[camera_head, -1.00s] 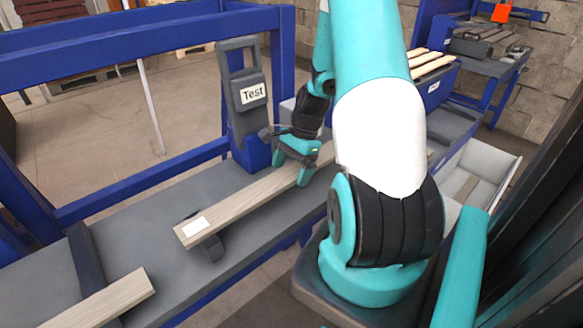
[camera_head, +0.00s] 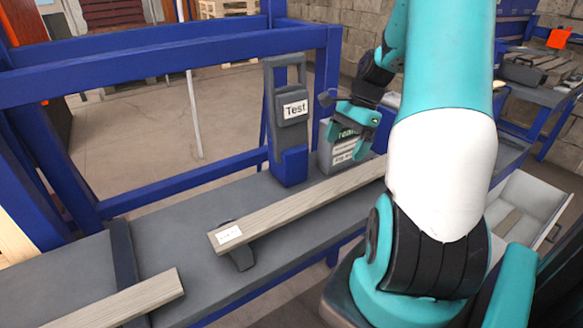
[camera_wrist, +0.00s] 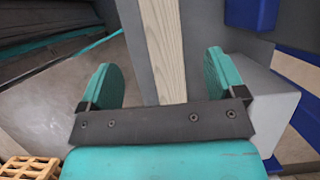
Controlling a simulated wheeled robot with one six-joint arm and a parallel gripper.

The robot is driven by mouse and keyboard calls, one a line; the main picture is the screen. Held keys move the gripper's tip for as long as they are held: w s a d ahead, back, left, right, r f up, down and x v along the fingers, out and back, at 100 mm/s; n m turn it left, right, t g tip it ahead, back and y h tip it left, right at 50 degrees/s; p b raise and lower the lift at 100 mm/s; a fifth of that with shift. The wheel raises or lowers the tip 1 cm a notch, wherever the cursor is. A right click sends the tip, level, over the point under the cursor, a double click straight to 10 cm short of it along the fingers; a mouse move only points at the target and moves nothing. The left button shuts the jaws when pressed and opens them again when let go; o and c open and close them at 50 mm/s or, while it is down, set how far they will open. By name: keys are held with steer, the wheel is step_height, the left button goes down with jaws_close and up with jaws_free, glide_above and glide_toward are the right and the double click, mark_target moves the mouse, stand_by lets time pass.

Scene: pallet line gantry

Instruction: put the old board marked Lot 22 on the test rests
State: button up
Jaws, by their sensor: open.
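A long old grey-brown board (camera_head: 300,207) lies on the bench beside the post marked Test (camera_head: 288,125). A white label (camera_head: 230,234) is on its near left end; its writing is too small to read. A dark rest (camera_head: 241,258) shows under that end; my arm hides the board's far end. My gripper (camera_head: 352,138) is open and empty, raised above the board and apart from it. In the wrist view, the board (camera_wrist: 163,45) runs away between my two spread teal fingers (camera_wrist: 162,80).
A grey box with labels (camera_head: 338,150) stands behind the board. Blue frame rails (camera_head: 170,65) border the bench. A light bin (camera_head: 525,210) is at right.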

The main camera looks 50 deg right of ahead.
steer(key=w+a+r+n, duration=0.25)
steer(key=a+n, duration=0.35)
steer(key=a, duration=0.4)
steer(key=w+a+r+n, duration=0.2)
steer(key=a+r+n, duration=0.3)
steer(key=a, duration=0.5)
steer(key=s+a+r+n, duration=0.1)
steer(key=s+a+n, duration=0.5)
steer(key=a+n, duration=0.2)
steer(key=s+a+r+n+g, duration=0.1)
steer(key=s+a+r+n, duration=0.1)
steer(key=s+a+n, duration=0.5)
steer(key=a+n, duration=0.1)
steer(key=a, duration=0.3)
steer(key=shift+s+a+r+n, duration=0.15)
steer(key=shift+s+a+n, duration=0.05)
steer(key=shift+n, duration=0.2)
